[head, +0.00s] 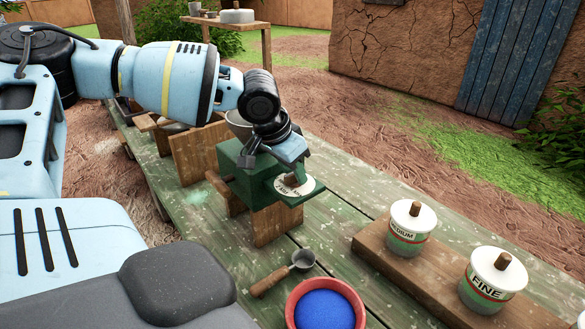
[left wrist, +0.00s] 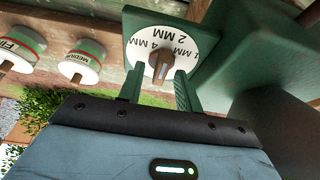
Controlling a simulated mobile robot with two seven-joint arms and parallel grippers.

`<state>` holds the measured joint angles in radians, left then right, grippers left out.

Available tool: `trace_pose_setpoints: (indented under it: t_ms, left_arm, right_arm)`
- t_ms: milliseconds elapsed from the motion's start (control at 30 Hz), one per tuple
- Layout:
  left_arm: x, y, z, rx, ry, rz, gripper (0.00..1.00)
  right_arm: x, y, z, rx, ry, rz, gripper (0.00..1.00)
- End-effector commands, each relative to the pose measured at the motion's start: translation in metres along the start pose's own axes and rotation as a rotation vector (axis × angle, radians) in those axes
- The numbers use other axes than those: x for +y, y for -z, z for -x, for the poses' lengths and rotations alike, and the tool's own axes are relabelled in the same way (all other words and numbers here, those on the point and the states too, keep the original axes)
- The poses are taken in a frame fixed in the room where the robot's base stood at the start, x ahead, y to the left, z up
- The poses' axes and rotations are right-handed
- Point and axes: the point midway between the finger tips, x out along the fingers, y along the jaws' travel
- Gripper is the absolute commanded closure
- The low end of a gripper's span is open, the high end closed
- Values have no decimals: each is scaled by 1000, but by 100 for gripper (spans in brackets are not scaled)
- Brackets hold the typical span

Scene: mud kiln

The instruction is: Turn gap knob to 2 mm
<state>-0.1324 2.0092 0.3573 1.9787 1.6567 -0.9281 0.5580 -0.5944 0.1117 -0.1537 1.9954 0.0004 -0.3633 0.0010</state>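The green mill (head: 240,172) stands on the table with a white gap dial (head: 308,188) on its front. A brown knob (head: 292,181) sits at the dial's middle. In the left wrist view the dial (left wrist: 192,38) shows 1 MM, 2 MM and 4 MM marks, and the knob (left wrist: 160,66) stands out from it. My left gripper (head: 290,165) is at the dial. Its two green fingers (left wrist: 159,80) are apart, one on each side of the knob, with some space visible between. Which mark the knob points to is unclear. My right gripper is not in view.
Jars labelled MEDIUM (head: 407,228) and FINE (head: 490,280) stand on a wooden board (head: 375,250) at the right. A scoop (head: 285,272) and a red bowl of blue powder (head: 325,309) lie in front of the mill. Wooden blocks (head: 200,150) stand behind it.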

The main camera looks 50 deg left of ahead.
Motion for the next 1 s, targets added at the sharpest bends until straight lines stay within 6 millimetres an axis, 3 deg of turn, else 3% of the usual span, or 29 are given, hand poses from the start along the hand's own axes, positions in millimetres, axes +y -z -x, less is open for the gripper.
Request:
trace_pose_setpoints:
  t_ms: [233,633,1000]
  left_arm:
    - [0,1,11,4,1,1,65]
    - [0,1,70,5,0,1,65]
    - [0,0,78,-1,0,0,65]
  right_arm:
    - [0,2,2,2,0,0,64]
    - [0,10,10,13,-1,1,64]
    - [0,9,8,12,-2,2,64]
